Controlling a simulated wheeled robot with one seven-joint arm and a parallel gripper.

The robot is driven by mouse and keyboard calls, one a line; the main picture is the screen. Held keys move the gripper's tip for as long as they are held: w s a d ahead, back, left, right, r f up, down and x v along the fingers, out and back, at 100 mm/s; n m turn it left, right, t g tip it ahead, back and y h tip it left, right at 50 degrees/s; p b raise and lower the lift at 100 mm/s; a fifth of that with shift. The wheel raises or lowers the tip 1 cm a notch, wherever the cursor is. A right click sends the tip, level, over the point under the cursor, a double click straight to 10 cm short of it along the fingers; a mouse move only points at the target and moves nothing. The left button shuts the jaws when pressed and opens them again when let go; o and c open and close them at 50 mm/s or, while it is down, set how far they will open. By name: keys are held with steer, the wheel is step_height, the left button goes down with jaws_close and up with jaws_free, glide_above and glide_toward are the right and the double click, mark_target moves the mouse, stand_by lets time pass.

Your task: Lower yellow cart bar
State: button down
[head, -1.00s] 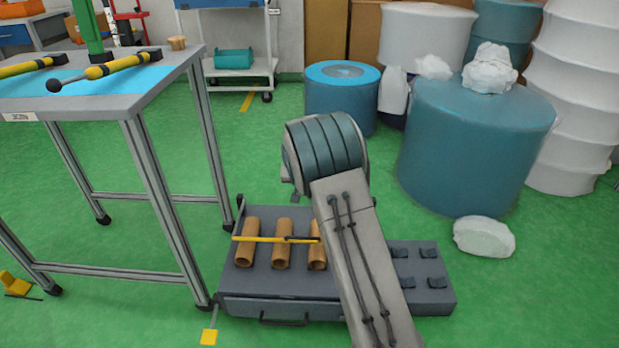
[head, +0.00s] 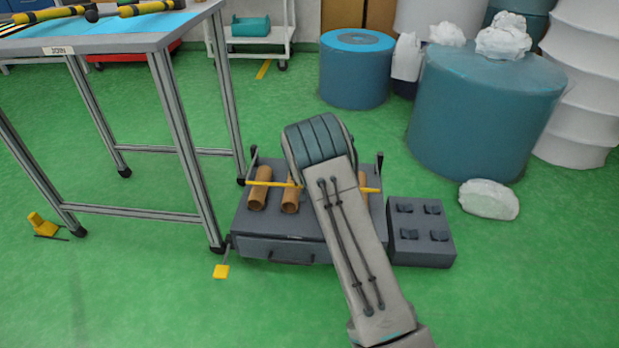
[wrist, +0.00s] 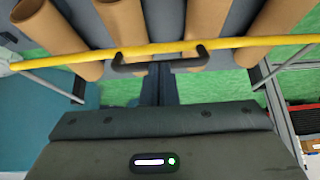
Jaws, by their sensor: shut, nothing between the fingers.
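The yellow bar (head: 273,184) runs across the grey cart (head: 272,224), above the cardboard tubes (head: 258,190); my arm hides its middle in the head view. In the wrist view the bar (wrist: 225,43) crosses the upper part of the picture in front of the tubes (wrist: 190,22), with a grey rod at each end. A black handle (wrist: 203,54) is fixed on it. My gripper (wrist: 158,68) is shut and empty, its dark fingertips just at the handle's middle. I cannot tell if they touch it. In the head view my gripper is hidden behind my arm.
A grey block with black pads (head: 421,233) stands right of the cart. A metal-legged table (head: 185,130) stands close on the left. A yellow pedal (head: 221,271) lies at the cart's front left. Blue drums (head: 485,115) stand behind; green floor is open in front.

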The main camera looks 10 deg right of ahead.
steer(key=shift+s+f, duration=0.3)
steer(key=shift+f, duration=0.25)
steer(key=shift+s+f, duration=0.25)
steer(key=shift+f, duration=0.3)
step_height(320, 180, up, 6)
steer(key=w+f+p, duration=0.1)
steer(key=w+p, duration=0.1)
steer(key=p, duration=0.1)
steer(key=s+a+p, duration=0.2)
steer(key=s, duration=0.8)
steer(key=s+d+r+g+p, duration=0.15)
steer(key=s+r+p, duration=0.35)
steer(key=r, duration=0.7)
steer(key=s+d+r+y+p, duration=0.15)
steer(key=s+r+p, duration=0.25)
steer(key=r+p, duration=0.55)
steer(key=s+d+r+p, duration=0.2)
steer(key=s+r+p, duration=0.15)
steer(key=r, duration=1.05)
steer(key=s+d+r+n+g+p, duration=0.2)
steer(key=s+r+p, duration=1.4)
steer(key=s+r, duration=0.7)
steer(key=v, duration=0.3)
steer(key=shift+d+p, duration=0.3)
